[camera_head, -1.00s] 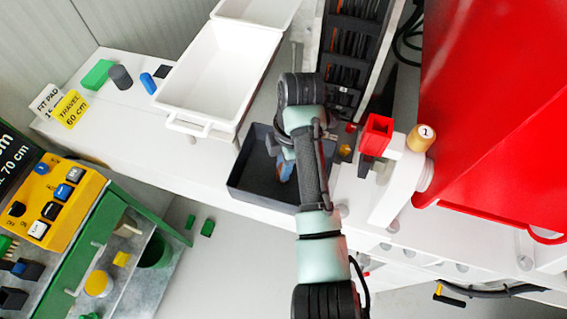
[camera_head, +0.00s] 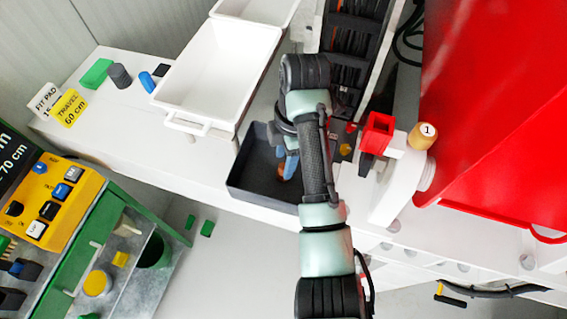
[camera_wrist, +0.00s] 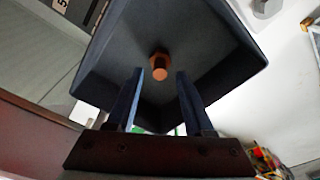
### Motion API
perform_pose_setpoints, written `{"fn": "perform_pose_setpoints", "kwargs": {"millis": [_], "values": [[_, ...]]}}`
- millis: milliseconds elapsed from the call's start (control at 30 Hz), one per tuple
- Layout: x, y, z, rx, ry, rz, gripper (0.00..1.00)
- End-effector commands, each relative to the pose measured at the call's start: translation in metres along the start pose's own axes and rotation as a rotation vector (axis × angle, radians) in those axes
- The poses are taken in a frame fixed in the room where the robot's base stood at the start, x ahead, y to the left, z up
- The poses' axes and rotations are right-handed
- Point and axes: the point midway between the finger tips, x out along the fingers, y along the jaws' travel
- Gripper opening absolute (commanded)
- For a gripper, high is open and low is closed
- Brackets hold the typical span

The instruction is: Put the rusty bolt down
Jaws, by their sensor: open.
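The rusty bolt (camera_wrist: 159,65) is orange-brown with a hex head. It lies in the dark open tray (camera_wrist: 225,80), just beyond my fingertips. My gripper (camera_wrist: 160,84) is open, with one blue finger on each side of the bolt's line and a clear gap between them. In the head view the same tray (camera_head: 240,187) sits on the white bench, and my gripper (camera_head: 288,163) reaches down into it from above. A small orange spot of the bolt (camera_head: 281,172) shows by the fingers. My arm hides the tray's right part.
A white bin (camera_head: 215,75) stands behind the tray. A dark rack (camera_head: 352,60) is at the back, and a red block (camera_head: 377,133) on a white part is to the right. A large red panel (camera_head: 490,120) bounds the right side. The bench left of the tray is fairly clear.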

Motion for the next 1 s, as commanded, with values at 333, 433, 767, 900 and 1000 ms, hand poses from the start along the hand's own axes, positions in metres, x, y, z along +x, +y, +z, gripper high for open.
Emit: {"fn": "perform_pose_setpoints", "kwargs": {"millis": [333, 433, 767, 900, 1000], "values": [[-0.073, 0.000, 0.001, 0.002, -0.003, 0.001, 0.53], [-0.084, 0.000, 0.001, 0.001, -0.003, 0.001, 0.53], [-0.093, 0.000, 0.000, 0.000, 0.000, -0.001, 0.53], [-0.094, 0.003, -0.001, 0.005, -0.002, 0.013, 0.53], [-0.109, 0.025, -0.009, 0.059, -0.016, 0.127, 0.53]]}}
